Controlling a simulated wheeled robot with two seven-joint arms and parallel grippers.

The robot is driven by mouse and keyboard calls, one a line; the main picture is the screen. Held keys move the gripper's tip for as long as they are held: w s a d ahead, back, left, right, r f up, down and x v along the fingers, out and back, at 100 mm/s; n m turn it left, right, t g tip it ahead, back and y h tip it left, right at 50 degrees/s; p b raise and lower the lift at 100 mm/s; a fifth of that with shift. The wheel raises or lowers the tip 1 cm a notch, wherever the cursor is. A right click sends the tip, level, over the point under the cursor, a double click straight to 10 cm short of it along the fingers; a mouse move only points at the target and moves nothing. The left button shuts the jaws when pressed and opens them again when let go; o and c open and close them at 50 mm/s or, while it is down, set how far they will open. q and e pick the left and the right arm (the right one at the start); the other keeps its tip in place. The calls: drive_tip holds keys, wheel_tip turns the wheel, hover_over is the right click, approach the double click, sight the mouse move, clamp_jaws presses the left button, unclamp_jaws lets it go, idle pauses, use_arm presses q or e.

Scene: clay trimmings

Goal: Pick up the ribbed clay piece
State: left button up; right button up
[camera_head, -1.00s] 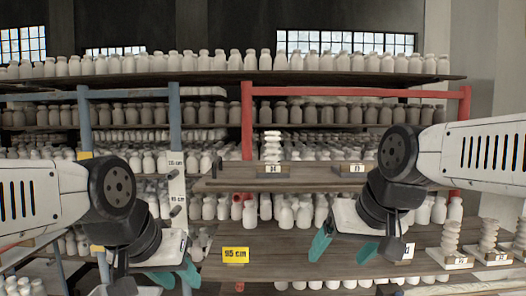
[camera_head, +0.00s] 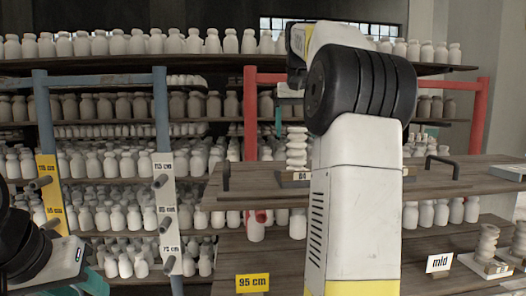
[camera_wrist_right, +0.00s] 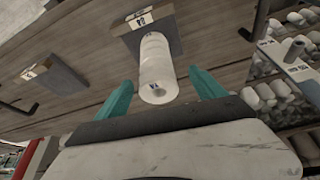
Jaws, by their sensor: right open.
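The ribbed clay piece (camera_head: 297,148) is a white, ringed column standing on a small numbered block on the raised wooden board. In the right wrist view the piece (camera_wrist_right: 157,68) lies between the two teal fingers of my open right gripper (camera_wrist_right: 161,80), with gaps on both sides; I see no contact. In the head view my right arm reaches up and across, and hides part of the board right of the piece; its gripper (camera_head: 289,92) shows just above the piece. My left gripper (camera_head: 92,282) is low at the left edge, partly cut off.
A second numbered block (camera_wrist_right: 55,75) without a piece stands on the board. Other ribbed pieces (camera_head: 487,245) stand on the lower shelf at right, near the "mid" card (camera_head: 440,262). Shelves of white bottles fill the back. Pegged posts (camera_head: 165,215) stand at left.

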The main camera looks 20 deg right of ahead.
sight(296, 148)
drive_tip(key=x, duration=0.7)
drive_tip(key=shift+w+d, duration=0.1)
drive_tip(key=shift+d, duration=0.2)
drive_tip(key=shift+c, duration=0.2)
clamp_jaws()
